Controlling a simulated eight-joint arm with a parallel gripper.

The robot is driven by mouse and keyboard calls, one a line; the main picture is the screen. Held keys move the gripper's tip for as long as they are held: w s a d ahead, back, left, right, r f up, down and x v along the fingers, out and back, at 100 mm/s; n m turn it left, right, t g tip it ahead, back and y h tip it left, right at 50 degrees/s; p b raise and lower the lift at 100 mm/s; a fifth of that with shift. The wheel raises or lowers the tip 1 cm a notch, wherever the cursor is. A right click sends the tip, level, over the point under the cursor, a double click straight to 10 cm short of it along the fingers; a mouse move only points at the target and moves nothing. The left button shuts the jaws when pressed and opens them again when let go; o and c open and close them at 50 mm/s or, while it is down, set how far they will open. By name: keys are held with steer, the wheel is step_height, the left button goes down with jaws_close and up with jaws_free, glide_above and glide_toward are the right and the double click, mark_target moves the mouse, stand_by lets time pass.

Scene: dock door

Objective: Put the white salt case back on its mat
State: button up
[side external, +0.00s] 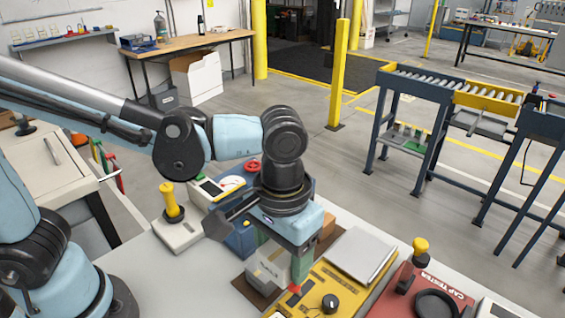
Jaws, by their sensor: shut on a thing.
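The white salt case (266,270) is between the fingers of my gripper (281,271), which is shut on it. The fingers point down, and the near finger hides part of the case. A dark brown mat (246,291) shows on the table just left of and below the case. The case overlaps the mat in the picture; whether it touches it or hangs a little above it I cannot tell.
A yellow device (345,299) with a black knob and silver plate stands close on the right. A red cap tester (418,292) is farther right. A blue machine (238,240) and a yellow-handled stand (177,228) are behind and left. The white table (165,285) is clear at left.

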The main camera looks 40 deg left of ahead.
steer(key=w+a+f, duration=0.2)
steer(key=w, duration=0.1)
steer(key=w+a+f, duration=0.4)
steer(key=w, duration=0.1)
steer(key=shift+w+a+f, duration=0.3)
steer(key=shift+a, duration=0.1)
steer(key=shift+f, duration=2)
steer(key=shift+f, duration=0.2)
steer(key=o, duration=0.9)
steer(key=shift+o, duration=0.2)
steer(key=shift+r, duration=0.15)
